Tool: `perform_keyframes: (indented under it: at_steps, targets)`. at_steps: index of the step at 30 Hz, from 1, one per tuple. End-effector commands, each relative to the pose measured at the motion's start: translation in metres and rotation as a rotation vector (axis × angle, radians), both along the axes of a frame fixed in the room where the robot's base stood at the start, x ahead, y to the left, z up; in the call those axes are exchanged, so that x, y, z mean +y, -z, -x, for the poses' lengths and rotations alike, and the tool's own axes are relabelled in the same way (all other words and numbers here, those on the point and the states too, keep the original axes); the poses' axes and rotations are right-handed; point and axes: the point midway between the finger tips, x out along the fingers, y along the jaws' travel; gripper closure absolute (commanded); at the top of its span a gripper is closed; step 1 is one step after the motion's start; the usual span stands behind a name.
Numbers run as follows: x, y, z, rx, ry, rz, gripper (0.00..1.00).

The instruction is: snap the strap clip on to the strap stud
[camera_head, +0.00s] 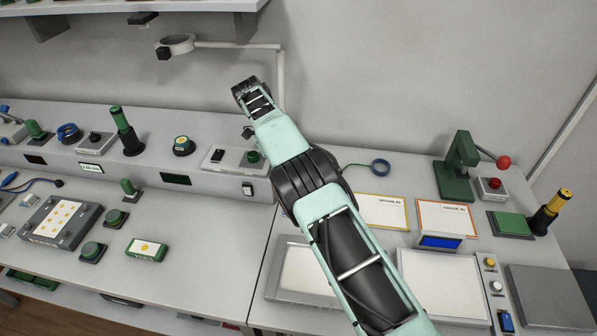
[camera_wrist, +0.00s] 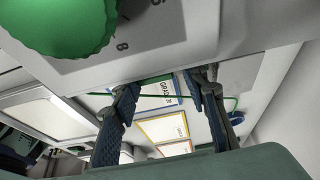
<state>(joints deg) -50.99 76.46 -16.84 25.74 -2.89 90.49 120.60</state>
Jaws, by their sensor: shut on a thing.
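In the wrist view my gripper (camera_wrist: 166,86) has its two dark fingers with blue pads set apart, shut on a narrow green piece (camera_wrist: 155,80) that spans between the tips. It looks like the strap clip, but its shape is mostly hidden. A thin green line (camera_wrist: 232,108), possibly the strap, curves beyond the right finger. In the head view my arm reaches up and left over the bench, and its links hide the fingers and held piece. I cannot make out the strap stud in either view.
A grey box with a green knob (camera_wrist: 62,22) looms close at upper left in the wrist view; its knob (camera_head: 253,158) also shows in the head view. A ring-lamp stand (camera_head: 281,75) rises behind my arm. A green press (camera_head: 457,165) and framed cards (camera_head: 383,211) lie right.

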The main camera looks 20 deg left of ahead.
Motion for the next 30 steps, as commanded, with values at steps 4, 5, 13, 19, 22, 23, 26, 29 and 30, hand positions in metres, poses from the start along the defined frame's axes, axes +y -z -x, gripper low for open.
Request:
perform_keyframes:
  at_steps: [4,5,13,19,22,23,26,29,30]
  targets:
    - [-0.004,0.0,-0.004,0.0,0.001,0.0,1.0]
    - [-0.005,0.0,-0.005,0.0,0.001,0.0,1.0]
    - [-0.004,0.001,-0.001,-0.004,-0.002,-0.002,1.0]
    - [-0.006,0.001,0.005,-0.003,0.0,-0.001,1.0]
    - [-0.007,0.0,0.007,-0.002,0.0,-0.001,1.0]
    - [-0.007,0.0,0.007,-0.002,0.0,-0.001,1.0]
    - [-0.007,0.0,0.008,-0.001,0.0,0.0,1.0]
    - [-0.007,0.0,0.008,-0.001,0.0,0.0,1.0]
    - [-0.007,0.0,0.008,-0.001,0.0,0.0,1.0]
